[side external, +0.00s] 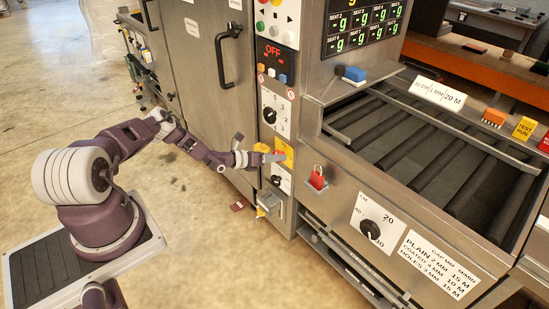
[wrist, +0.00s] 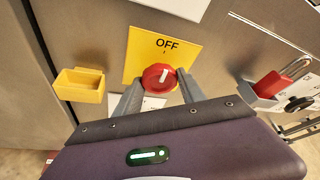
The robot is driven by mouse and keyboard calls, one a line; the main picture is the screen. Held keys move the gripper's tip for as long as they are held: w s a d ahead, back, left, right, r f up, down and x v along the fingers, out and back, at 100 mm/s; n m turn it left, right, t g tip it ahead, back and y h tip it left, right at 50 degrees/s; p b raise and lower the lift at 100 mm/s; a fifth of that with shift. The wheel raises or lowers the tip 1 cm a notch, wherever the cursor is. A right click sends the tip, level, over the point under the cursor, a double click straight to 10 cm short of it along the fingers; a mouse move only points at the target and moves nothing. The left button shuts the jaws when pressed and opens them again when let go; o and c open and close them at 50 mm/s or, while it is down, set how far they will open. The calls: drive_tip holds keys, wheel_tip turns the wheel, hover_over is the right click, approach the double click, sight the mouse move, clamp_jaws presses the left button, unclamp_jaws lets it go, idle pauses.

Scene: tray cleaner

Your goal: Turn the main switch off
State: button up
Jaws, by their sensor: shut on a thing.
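The main switch is a red round knob (wrist: 158,78) on a yellow plate (wrist: 137,52) marked OFF at its top. A white mark on the knob points up toward the OFF label, leaning slightly right. My gripper (wrist: 160,88) has one grey finger on each side of the knob and is shut on it. In the side external view my gripper (side external: 262,158) reaches in from the left to the yellow plate (side external: 286,147) on the machine's front panel.
A red padlock (wrist: 270,84) hangs in a metal holder to the right, also in the side view (side external: 317,179). A small yellow bin (wrist: 80,86) sticks out left of the switch. Above are a selector dial (side external: 269,115) and a red OFF display (side external: 273,52).

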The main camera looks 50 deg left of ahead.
drive_tip(key=o, duration=1.3)
drive_tip(key=shift+o, duration=0.2)
drive_tip(key=v, duration=0.7)
